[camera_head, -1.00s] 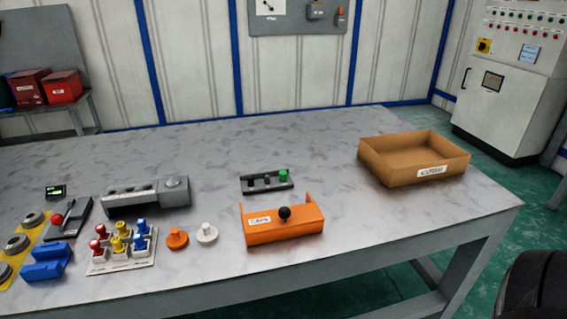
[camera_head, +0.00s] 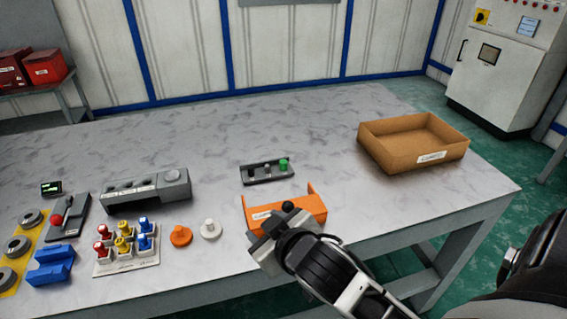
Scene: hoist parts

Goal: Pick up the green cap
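The green cap (camera_head: 284,164) sits at the right end of a dark rack (camera_head: 262,179) near the middle of the table. My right gripper (camera_head: 268,232) comes in from the lower right and is in front of the orange holder (camera_head: 315,204), short of the rack and apart from the cap. It covers part of the holder, and its fingertips are too small and dark to show whether they are open. My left gripper does not show.
A cardboard box (camera_head: 374,154) stands at the right of the table. Left of the holder are a white cap (camera_head: 210,229), an orange cap (camera_head: 181,236), a rack of coloured caps (camera_head: 127,262) and a grey block (camera_head: 150,200). The table behind the rack is clear.

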